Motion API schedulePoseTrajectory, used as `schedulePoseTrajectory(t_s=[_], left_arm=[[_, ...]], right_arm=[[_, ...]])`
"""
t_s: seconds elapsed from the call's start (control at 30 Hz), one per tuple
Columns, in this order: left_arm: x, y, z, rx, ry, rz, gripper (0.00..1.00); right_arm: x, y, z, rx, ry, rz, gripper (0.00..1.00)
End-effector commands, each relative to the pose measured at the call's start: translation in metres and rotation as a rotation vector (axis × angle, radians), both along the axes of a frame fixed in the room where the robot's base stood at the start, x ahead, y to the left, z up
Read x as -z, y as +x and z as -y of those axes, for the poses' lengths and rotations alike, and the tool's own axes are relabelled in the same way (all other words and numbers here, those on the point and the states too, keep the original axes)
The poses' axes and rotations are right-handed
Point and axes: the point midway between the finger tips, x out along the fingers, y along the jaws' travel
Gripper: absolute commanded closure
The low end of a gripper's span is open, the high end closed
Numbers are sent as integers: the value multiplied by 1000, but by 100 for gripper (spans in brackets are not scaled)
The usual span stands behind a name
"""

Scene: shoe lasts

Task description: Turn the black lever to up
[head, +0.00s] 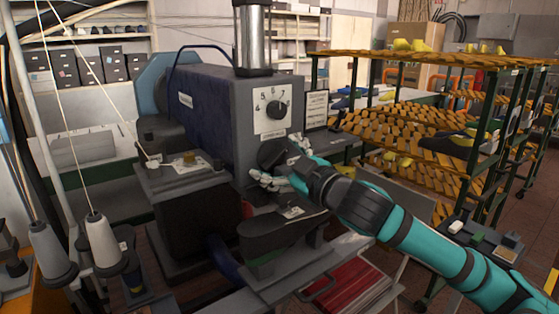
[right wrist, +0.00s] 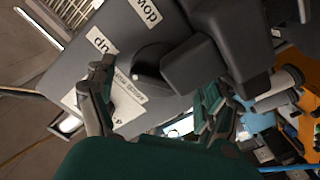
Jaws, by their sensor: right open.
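The black lever (right wrist: 190,66) sits on a grey machine panel in the right wrist view, with a round hub at its left end and its block-like arm pointing right. An "up" label (right wrist: 102,40) and a "down" label (right wrist: 145,12) are on the panel beside it, both turned over in this view. My right gripper (right wrist: 150,100) is open, its fingers apart near the panel just below the hub; I cannot tell whether they touch the lever. In the head view my right gripper (head: 272,182) is at the machine's front face and partly covers the lever. My left gripper is not in view.
The grey machine (head: 205,115) carries a numbered dial (head: 273,108) above the lever. A dark shoe-shaped plate (head: 280,229) lies below my gripper. Racks with wooden slats (head: 420,60) hold shoe lasts at right. Thread cones (head: 103,245) stand at left.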

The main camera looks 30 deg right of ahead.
Motion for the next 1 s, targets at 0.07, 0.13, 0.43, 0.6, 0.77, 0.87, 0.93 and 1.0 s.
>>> schedulePoseTrajectory(t_s=[0.07,0.13,0.43,0.6,0.77,0.87,0.93,1.0], left_arm=[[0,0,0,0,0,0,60],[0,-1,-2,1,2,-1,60],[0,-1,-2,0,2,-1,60],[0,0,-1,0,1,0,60],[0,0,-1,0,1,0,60],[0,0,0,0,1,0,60],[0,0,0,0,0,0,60],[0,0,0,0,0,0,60]], right_arm=[[0,0,0,0,1,0,15],[0,0,0,0,1,0,15],[2,-32,5,1,-5,-5,15],[3,-56,9,1,-3,-5,15],[2,-68,10,2,1,-3,15],[1,-72,10,0,-1,-2,15],[1,-74,10,0,-1,-1,15],[0,-74,10,-1,0,-1,15]])
